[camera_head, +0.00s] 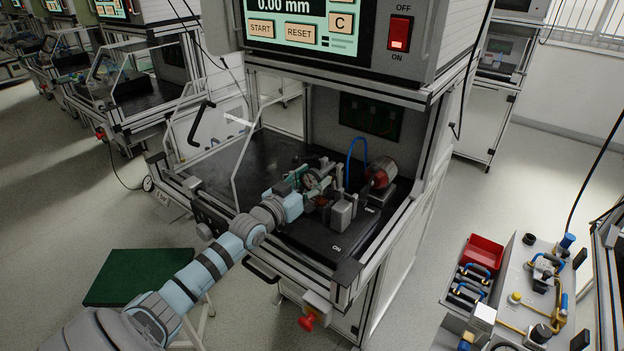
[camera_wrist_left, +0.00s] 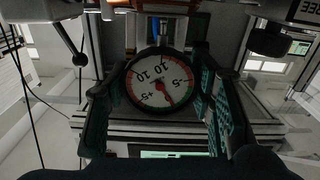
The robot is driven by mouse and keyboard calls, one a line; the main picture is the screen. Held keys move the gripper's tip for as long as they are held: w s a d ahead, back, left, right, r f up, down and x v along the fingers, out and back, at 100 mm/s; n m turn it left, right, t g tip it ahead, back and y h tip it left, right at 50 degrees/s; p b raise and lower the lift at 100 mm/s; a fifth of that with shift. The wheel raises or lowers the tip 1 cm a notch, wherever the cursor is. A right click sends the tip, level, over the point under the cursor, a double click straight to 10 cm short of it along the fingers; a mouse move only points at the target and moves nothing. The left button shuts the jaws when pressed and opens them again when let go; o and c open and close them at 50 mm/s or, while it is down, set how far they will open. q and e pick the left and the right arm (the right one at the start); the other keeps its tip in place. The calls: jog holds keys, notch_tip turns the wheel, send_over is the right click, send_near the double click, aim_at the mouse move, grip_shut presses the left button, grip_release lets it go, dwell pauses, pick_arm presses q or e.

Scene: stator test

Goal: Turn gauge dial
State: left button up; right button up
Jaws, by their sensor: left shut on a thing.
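The gauge dial (camera_wrist_left: 158,80) has a white face with numerals, a red needle and a red and green rim. It appears upside down in the middle of the left wrist view, between the two dark fingers of my left gripper (camera_wrist_left: 158,92). The fingers are shut on its two sides. In the head view my left gripper (camera_head: 312,184) reaches into the test station, and the small round gauge dial (camera_head: 309,181) shows between its fingers. The needle points to the lower right in the left wrist view. My right gripper is not in view.
The test station has a display panel with START and RESET buttons (camera_head: 300,33) and a red switch (camera_head: 400,34) above. A red part (camera_head: 380,173) and a blue hose (camera_head: 357,152) sit right of the gripper. A red emergency button (camera_head: 307,321) is below. A green-topped stool (camera_head: 145,276) stands left.

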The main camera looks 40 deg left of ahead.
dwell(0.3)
pick_arm(q)
jog(key=o, duration=0.9)
